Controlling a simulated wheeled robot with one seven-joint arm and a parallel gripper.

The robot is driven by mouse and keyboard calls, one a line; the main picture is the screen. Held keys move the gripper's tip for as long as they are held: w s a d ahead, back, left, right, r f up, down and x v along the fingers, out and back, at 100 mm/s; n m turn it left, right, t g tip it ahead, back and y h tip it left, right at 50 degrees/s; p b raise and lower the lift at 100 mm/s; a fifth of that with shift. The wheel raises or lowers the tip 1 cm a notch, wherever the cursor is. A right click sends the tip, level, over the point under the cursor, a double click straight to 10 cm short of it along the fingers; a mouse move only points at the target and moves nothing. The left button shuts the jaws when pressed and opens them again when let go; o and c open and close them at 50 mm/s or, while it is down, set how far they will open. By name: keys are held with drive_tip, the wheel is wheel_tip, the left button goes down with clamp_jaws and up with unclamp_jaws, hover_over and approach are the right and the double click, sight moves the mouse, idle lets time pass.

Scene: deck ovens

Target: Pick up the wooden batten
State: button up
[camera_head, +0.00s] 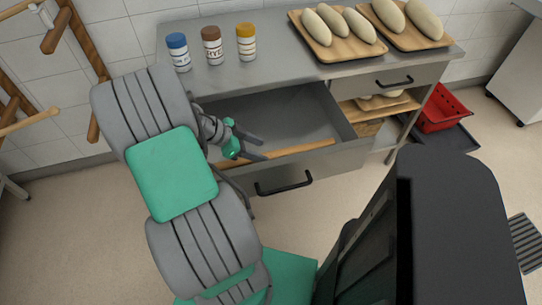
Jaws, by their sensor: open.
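A long, thin wooden batten (306,150) lies inside the open drawer (345,150), close along its front panel. My gripper (264,148), grey with green parts, is over the drawer near the left-middle part of the batten. Its two fingers are apart and point to the right. They look open and empty, and part of the batten is hidden behind the gripper. I cannot tell whether the fingers touch the batten.
The steel counter (275,75) above the drawer carries a blue-capped jar (178,53), a brown-capped jar (212,47), a yellow-capped jar (246,43) and boards with pale loaves. A red crate (443,108) stands at right. Wooden racks stand at left.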

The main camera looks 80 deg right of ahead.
sight(270, 154)
drive_tip(key=x, duration=0.4)
drive_tip(key=shift+d+f, duration=0.1)
drive_tip(key=shift+d, duration=0.05)
drive_tip(key=shift+c, duration=0.3)
clamp_jaws()
